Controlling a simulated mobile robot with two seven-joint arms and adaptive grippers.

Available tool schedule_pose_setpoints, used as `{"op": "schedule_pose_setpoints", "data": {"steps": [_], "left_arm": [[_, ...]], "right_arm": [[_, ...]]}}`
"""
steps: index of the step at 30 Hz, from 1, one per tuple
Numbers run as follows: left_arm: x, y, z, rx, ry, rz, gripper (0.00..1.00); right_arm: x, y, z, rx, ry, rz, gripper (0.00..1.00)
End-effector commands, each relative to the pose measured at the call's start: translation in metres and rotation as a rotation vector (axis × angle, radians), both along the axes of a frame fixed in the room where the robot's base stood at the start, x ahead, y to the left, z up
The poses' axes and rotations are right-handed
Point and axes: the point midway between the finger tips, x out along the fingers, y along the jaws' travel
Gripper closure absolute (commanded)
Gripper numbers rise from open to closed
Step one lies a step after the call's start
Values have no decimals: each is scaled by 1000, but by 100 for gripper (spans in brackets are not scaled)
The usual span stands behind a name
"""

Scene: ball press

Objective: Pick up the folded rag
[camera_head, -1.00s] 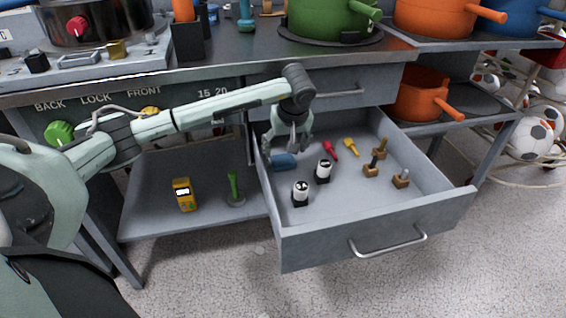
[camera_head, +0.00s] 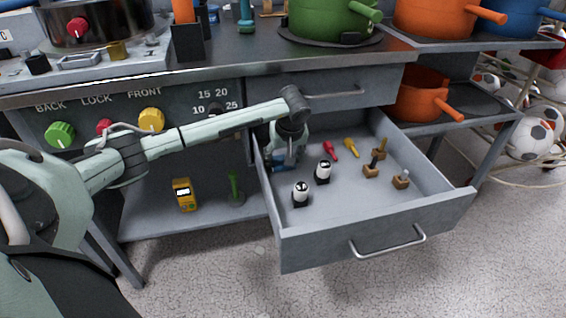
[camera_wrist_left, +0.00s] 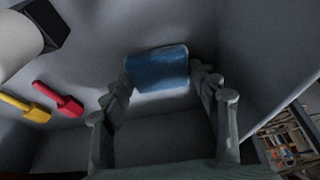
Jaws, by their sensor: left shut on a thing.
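The folded rag (camera_head: 279,164) is a small blue bundle at the back left of the open drawer (camera_head: 345,232). In the left wrist view the blue rag (camera_wrist_left: 158,69) lies between the fingertips of my left gripper (camera_wrist_left: 161,84), near the drawer's grey wall. My left gripper (camera_head: 284,163) reaches down into the drawer from above and is shut on the rag. In the head view the fingers partly cover the rag. I cannot tell whether the rag is clear of the drawer floor. My right gripper is in neither view.
The drawer also holds two black-and-white cylinders (camera_head: 323,172), a red tool (camera_head: 331,149), a yellow tool (camera_head: 351,147) and several wooden-based pieces (camera_head: 371,170). The worktop (camera_head: 226,56) and the upper closed drawer (camera_head: 335,95) are close above the arm.

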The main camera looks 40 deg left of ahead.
Motion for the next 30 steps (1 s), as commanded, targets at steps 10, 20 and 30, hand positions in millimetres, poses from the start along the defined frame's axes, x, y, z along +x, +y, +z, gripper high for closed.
{"op": "schedule_pose_setpoints", "data": {"steps": [10,20,30], "left_arm": [[2,-2,6,0,-3,0,64],[2,-3,67,2,-7,2,64],[7,-23,115,-2,-1,-5,64]], "right_arm": [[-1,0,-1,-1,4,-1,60],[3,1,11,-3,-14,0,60],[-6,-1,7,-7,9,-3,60]]}}
